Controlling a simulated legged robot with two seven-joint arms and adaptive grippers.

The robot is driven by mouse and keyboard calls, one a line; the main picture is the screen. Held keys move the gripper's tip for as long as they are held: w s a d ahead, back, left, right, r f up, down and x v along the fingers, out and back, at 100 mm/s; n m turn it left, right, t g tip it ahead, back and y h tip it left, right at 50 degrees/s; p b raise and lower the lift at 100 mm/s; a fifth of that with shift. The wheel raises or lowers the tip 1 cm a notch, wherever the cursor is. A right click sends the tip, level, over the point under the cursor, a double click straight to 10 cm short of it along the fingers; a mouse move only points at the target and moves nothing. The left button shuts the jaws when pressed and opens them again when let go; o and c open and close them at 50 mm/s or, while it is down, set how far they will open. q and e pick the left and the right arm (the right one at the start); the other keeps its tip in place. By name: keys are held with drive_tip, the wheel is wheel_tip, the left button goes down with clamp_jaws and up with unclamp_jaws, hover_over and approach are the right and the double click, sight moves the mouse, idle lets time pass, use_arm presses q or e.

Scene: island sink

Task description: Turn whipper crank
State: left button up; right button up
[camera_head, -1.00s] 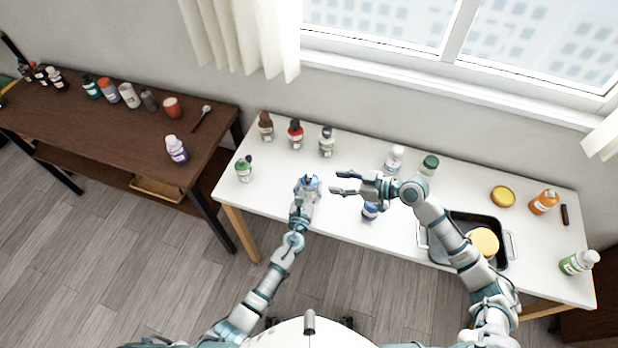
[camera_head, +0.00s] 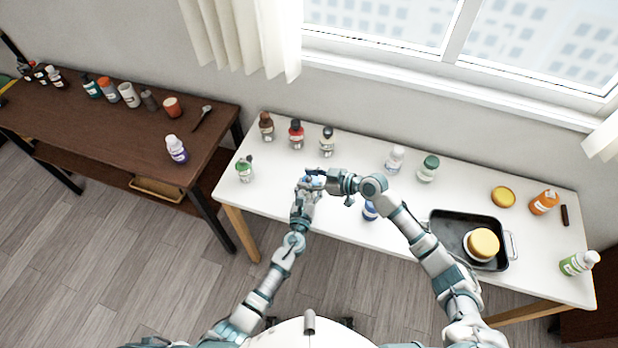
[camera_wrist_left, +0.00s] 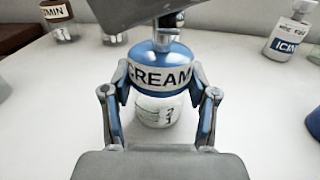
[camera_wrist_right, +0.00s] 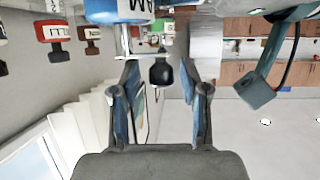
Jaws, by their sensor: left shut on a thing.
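The whipper (camera_wrist_left: 160,75) has a blue upper body with a "CREAM" label and a clear lower part, and stands upright on the white table. My left gripper (camera_wrist_left: 160,100) is shut around its blue body; in the head view the left gripper (camera_head: 308,186) is low beside it. The crank's black knob (camera_wrist_right: 160,72) shows in the right wrist view, on a thin metal arm. My right gripper (camera_wrist_right: 162,78) is open, with a finger on each side of the knob and visible gaps. In the left wrist view, a grey part hides the whipper's top.
A black pan (camera_head: 447,222) with a yellow-topped item (camera_head: 482,243) is at the right. Several bottles stand along the back, including a red one (camera_head: 296,134). A blue bottle (camera_head: 370,211) stands below my right forearm. A green-topped bottle (camera_head: 244,170) stands left of the whipper.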

clamp_jaws()
drive_tip(key=m+t+h, duration=0.1)
drive_tip(key=a+m+t+h, duration=0.1)
drive_tip(key=m+t, duration=0.1)
drive_tip(key=shift+w+a+m+t+h, duration=0.1)
drive_tip(key=shift+m+t+h, duration=0.2)
drive_tip(key=shift+w+a+m+t+h, duration=0.2)
drive_tip(key=shift+m+t+h, duration=0.55)
drive_tip(key=shift+m, duration=0.25)
drive_tip(key=shift+o, duration=1.4)
unclamp_jaws()
drive_tip(key=shift+d, duration=0.1)
